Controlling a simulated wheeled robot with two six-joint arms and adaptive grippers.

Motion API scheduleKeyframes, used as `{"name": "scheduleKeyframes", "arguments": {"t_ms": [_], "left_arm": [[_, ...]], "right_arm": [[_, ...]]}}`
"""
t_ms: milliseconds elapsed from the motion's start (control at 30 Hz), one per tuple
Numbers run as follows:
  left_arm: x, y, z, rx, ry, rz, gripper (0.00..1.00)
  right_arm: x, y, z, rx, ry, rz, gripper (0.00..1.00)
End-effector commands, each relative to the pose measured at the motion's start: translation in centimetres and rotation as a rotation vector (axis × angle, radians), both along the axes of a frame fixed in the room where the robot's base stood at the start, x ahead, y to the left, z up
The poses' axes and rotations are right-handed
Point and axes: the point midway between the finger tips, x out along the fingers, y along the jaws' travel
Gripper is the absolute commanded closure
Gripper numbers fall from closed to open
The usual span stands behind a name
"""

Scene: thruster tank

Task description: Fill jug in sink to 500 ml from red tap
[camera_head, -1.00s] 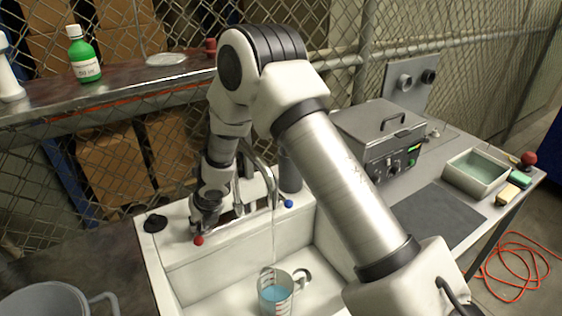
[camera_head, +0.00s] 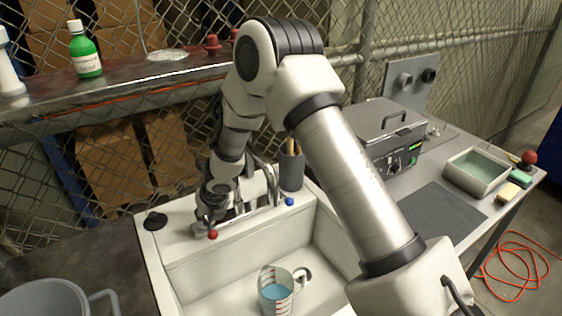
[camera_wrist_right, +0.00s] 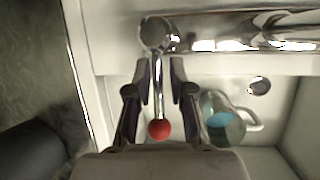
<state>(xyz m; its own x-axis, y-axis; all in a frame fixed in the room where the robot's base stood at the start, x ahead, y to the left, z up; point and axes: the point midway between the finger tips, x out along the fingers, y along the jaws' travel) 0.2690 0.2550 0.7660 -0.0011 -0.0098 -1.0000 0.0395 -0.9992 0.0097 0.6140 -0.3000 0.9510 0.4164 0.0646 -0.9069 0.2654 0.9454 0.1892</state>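The red-knobbed tap lever (camera_head: 213,235) is at the left of the tap on the sink's back ledge. My right gripper (camera_head: 210,212) reaches down over it. In the right wrist view, its two fingers stand apart on either side of the lever (camera_wrist_right: 158,100), with gaps showing; the red ball lies between them. The clear jug (camera_head: 276,291) stands upright in the sink (camera_head: 225,287) below the spout, with blue-looking water in its lower part. The level against its marks is too small to read. No stream shows from the spout. My left gripper is out of view.
A blue-knobbed lever (camera_head: 289,201) is right of the spout. A grey holder (camera_head: 291,172) with tools stands behind. A grey bucket (camera_head: 45,300) is front left. A heated bath box (camera_head: 385,135) and tray (camera_head: 477,172) stand right. The shelf (camera_head: 120,95) runs behind.

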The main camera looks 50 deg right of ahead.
Motion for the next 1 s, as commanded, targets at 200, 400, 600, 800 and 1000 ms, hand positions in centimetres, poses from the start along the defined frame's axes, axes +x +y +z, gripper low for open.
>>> {"name": "scheduleKeyframes", "arguments": {"t_ms": [200, 400, 600, 800, 1000], "left_arm": [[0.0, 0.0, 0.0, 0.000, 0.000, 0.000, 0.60], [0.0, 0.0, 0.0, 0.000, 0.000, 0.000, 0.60], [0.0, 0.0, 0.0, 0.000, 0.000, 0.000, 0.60], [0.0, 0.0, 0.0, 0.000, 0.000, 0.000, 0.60], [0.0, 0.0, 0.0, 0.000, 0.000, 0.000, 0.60]], "right_arm": [[0.0, 0.0, 0.0, 0.002, 0.000, 0.001, 0.59], [-0.1, 0.0, 0.3, 0.001, -0.002, 0.001, 0.59], [-1.2, -0.2, 2.4, 0.003, -0.004, -0.001, 0.59], [-3.4, -0.7, 7.4, 0.005, -0.006, -0.001, 0.59], [-4.9, -1.1, 10.4, 0.004, -0.002, -0.001, 0.59]]}}
